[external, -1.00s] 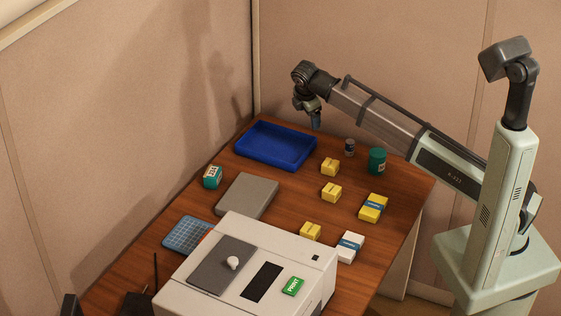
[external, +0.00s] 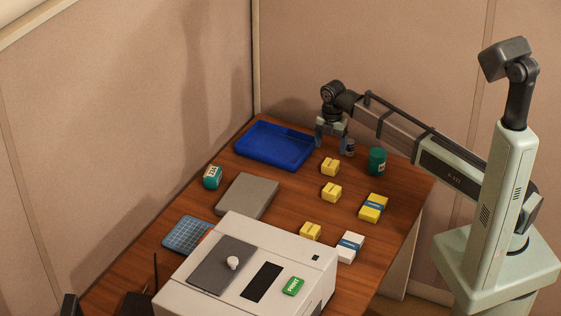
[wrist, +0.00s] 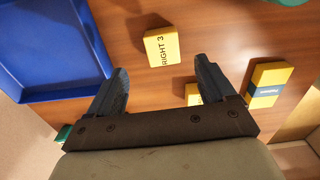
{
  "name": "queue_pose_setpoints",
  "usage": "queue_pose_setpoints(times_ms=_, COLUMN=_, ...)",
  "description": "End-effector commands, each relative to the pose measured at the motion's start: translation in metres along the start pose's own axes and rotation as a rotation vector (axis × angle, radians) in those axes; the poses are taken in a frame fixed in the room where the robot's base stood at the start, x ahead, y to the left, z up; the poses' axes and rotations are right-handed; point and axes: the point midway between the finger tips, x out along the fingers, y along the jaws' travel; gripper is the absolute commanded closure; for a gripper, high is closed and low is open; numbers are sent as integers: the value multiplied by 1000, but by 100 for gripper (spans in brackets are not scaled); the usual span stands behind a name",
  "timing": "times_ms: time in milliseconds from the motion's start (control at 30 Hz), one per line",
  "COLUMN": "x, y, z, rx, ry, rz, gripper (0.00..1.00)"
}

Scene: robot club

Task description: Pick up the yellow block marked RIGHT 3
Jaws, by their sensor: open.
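The yellow block marked RIGHT 3 (wrist: 162,47) lies on the wooden table, its lettering readable in the wrist view. In the external view it appears to be the rearmost yellow block (external: 330,167), too small to read there. My gripper (external: 332,146) is open and empty, above the table just behind that block. In the wrist view my gripper's (wrist: 161,68) two fingers stand apart, with the block beyond their tips and between them sideways. No contact shows. A second yellow block (wrist: 193,95) is partly hidden by the right finger in the wrist view.
A blue tray (external: 245,143) lies left of my gripper. Other yellow blocks (external: 331,193) (external: 310,231) and a yellow-blue pack (external: 373,207) lie towards the front, near a white machine (external: 220,285).

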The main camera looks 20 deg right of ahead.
Motion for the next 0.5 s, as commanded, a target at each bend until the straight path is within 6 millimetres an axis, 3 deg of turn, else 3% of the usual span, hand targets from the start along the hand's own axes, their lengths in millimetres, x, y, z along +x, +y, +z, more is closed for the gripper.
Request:
queue_pose_setpoints(times_ms=200, x=27, y=0, z=0, rx=1, ry=0, rz=-1, gripper=17)
queue_pose_setpoints(times_ms=500, x=37, y=-1, z=0, rx=1, ry=-1, rz=0, gripper=17)
